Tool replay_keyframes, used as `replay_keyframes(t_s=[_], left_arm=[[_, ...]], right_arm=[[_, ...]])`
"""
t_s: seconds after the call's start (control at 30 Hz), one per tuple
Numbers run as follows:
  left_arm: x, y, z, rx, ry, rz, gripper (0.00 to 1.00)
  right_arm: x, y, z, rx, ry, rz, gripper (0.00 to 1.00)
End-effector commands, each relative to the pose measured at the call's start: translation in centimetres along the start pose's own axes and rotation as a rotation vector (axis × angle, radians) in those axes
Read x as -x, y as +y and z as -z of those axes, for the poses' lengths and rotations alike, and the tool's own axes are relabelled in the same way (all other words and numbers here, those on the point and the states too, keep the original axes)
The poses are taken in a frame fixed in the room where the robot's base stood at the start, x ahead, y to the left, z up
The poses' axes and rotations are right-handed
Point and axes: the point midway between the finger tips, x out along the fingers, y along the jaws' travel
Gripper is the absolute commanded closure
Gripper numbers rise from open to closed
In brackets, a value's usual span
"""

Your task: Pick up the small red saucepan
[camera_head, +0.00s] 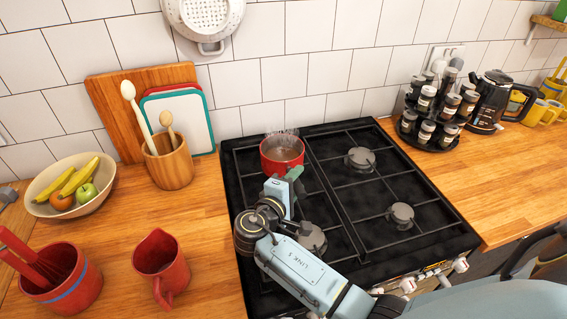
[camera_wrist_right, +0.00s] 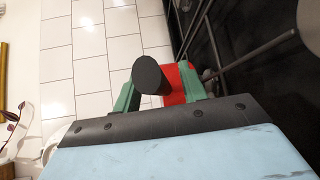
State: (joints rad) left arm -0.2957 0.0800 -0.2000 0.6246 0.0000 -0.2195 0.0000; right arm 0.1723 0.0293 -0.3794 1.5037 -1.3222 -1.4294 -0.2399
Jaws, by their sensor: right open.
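The small red saucepan (camera_head: 282,155) sits upright on the back-left burner of the black stove, with steam or bubbles above its contents. My right gripper (camera_head: 290,178) is at its near side, with its green fingers close to the pan wall. In the right wrist view, the fingers of the right gripper (camera_wrist_right: 160,92) are open on either side of the dark saucepan handle (camera_wrist_right: 149,74). Part of the red saucepan body (camera_wrist_right: 178,84) shows behind the handle. The gripper and wrist hide the handle in the head view. My left gripper is not in view.
The black gas stove (camera_head: 365,190) has raised grates. A utensil holder (camera_head: 169,166), fruit bowl (camera_head: 45,190), red jug (camera_head: 160,262) and red pot (camera_head: 65,285) stand left. A spice rack (camera_head: 428,138) and kettle (camera_head: 488,105) stand right. A colander (camera_head: 205,18) hangs above.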

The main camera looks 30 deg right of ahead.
Motion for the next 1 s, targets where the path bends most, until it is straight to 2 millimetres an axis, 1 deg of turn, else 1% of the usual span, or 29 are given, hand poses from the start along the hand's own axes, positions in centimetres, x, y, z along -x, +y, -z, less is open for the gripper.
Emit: replay_keyframes(t_s=[0.1, 0.4, 0.43, 1.0], left_arm=[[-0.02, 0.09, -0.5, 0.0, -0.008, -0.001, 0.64], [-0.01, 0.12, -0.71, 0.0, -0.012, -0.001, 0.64], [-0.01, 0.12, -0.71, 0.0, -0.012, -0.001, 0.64], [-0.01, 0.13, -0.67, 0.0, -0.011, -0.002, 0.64]], right_arm=[[0.06, -0.04, 0.02, 0.0, 0.0, 0.001, 0.58], [0.1, -0.04, 0.03, 0.0, 0.001, 0.001, 0.97], [0.1, -0.04, 0.03, 0.0, 0.001, 0.001, 1.0], [0.13, -0.06, 0.04, 0.0, 0.001, 0.002, 1.0]])
